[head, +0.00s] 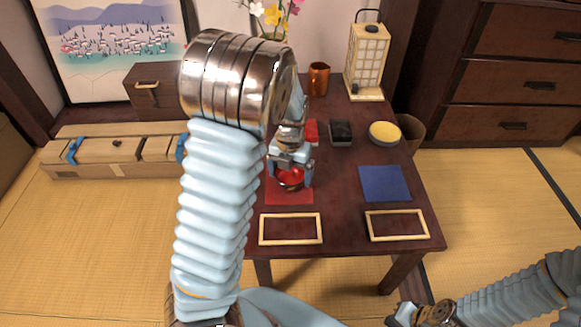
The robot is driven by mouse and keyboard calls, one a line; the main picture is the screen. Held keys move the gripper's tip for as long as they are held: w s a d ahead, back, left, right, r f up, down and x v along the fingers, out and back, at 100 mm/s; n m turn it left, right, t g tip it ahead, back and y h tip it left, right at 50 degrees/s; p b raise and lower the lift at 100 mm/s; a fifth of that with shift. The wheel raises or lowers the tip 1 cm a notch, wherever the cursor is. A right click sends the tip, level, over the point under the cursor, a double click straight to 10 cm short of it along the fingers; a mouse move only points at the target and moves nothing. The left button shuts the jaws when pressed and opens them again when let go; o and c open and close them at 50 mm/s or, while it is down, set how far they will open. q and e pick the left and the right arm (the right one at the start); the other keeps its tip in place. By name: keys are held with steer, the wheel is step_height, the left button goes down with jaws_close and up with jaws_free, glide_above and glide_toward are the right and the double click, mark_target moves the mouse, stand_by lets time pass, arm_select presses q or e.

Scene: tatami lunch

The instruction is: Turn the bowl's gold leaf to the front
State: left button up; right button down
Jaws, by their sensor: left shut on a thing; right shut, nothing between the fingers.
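A red bowl (291,181) is at the red mat (287,197) on the dark table, below my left gripper (290,171). My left gripper points down and is shut on the bowl. Its fingers cover part of the bowl, and I cannot make out the gold leaf. I cannot tell whether the bowl touches the mat. My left arm hides the table's left side. My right gripper (398,318) is shut and empty at the bottom edge of the view, low in front of the table.
A blue mat (384,183) and two pale frames (291,243) (397,239) lie on the table. Behind are a red box (312,131), a dark box (341,133), a yellow-topped bowl (384,133), a copper mug (318,79) and a lantern (366,60).

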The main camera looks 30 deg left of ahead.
arm_select(q)
steer(key=shift+f, duration=0.35)
stand_by(0.5)
steer(key=o, duration=0.8)
steer(key=shift+r, duration=0.1)
steer(key=shift+r+p, duration=1.35)
steer(key=shift+p, duration=0.4)
steer(key=shift+r+p, duration=1.1)
steer(key=shift+p, duration=0.2)
steer(key=shift+f, duration=0.1)
